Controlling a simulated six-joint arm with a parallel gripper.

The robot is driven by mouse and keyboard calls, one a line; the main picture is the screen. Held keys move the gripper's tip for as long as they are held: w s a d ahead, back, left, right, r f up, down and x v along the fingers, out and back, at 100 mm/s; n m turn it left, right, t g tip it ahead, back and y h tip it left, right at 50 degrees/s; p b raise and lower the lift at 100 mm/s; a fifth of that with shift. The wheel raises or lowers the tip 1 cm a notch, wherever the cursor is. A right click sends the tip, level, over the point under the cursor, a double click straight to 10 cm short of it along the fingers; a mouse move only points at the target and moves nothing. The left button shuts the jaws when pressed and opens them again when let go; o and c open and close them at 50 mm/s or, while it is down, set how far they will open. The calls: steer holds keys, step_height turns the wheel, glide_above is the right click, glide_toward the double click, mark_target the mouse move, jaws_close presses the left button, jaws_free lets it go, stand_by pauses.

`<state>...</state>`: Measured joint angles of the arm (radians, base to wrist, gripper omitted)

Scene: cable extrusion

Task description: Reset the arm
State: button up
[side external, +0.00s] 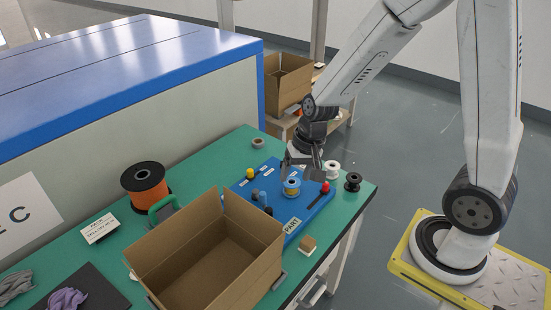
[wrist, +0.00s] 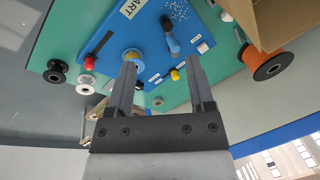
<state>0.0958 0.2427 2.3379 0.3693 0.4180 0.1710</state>
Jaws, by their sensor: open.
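My gripper (side external: 304,165) is open and sits above the blue board (side external: 315,209) on the green table. In the wrist view my gripper (wrist: 160,65) has its two fingers apart with nothing held between them. A yellow spool with a blue-white rim (side external: 291,187) stands on the board just below the fingers. In the wrist view this spool (wrist: 132,56) lies beyond the tip of the left-hand finger, which partly covers it. Whether the finger touches it, I cannot tell.
A white spool (side external: 332,168) and a black spool (side external: 353,181) stand at the table's right edge. A red-topped piece (side external: 325,187) is on the board. An open cardboard box (side external: 164,265) stands in front; an orange spool (side external: 145,186) is at left. A blue-topped machine (side external: 120,55) lies behind.

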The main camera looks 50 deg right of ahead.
steer(key=s+r+n+h, duration=0.1)
steer(key=s+r+n, duration=0.1)
steer(key=s+n, duration=0.4)
steer(key=shift+a+n+h, duration=0.3)
steer(key=shift+a+n, duration=0.05)
steer(key=shift+n, duration=0.05)
